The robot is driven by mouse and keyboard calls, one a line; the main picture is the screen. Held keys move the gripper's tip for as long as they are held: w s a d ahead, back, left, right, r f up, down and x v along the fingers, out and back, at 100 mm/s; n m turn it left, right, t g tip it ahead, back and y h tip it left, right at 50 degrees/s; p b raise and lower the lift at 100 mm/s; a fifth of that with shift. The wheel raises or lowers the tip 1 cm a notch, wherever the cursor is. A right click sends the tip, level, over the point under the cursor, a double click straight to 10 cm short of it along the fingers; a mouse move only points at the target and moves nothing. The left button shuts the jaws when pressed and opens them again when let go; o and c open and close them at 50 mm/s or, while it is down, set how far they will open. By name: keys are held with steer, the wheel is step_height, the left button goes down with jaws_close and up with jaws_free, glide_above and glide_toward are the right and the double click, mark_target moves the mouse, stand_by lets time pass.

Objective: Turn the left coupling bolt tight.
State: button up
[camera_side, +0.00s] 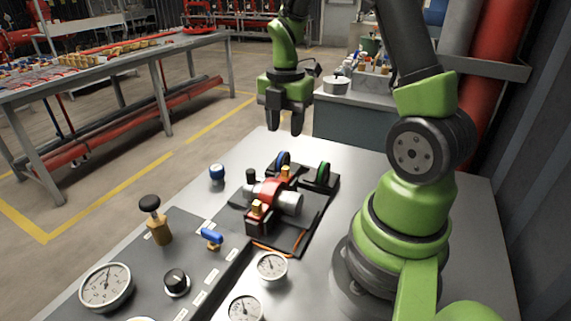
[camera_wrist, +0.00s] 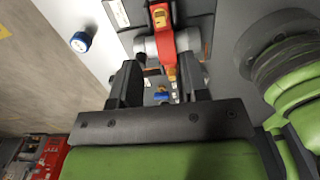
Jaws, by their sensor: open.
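The red coupling body (camera_side: 270,194) with a grey cylinder (camera_side: 289,202) sits on a dark plate on the bench. It carries a brass bolt (camera_side: 256,209) at the near end and another brass bolt (camera_side: 286,172) at the far end; I cannot tell which is the left one. My gripper (camera_side: 285,128) is open and empty, pointing down above the far side of the bench, apart from the bolts. In the wrist view, the red body (camera_wrist: 165,43) lies beyond my fingers (camera_wrist: 160,74), with brass parts at both ends.
A blue wheel (camera_side: 283,160) and a green wheel (camera_side: 321,173) stand in black holders behind the coupling. A blue cap (camera_side: 216,172), a black-knobbed brass valve (camera_side: 159,228), a blue lever (camera_side: 211,237) and gauges (camera_side: 272,266) stand on the bench. Its far left corner is clear.

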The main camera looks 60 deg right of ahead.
mark_target(285, 168)
step_height(285, 168, down, 10)
stand_by(0.5)
jaws_close()
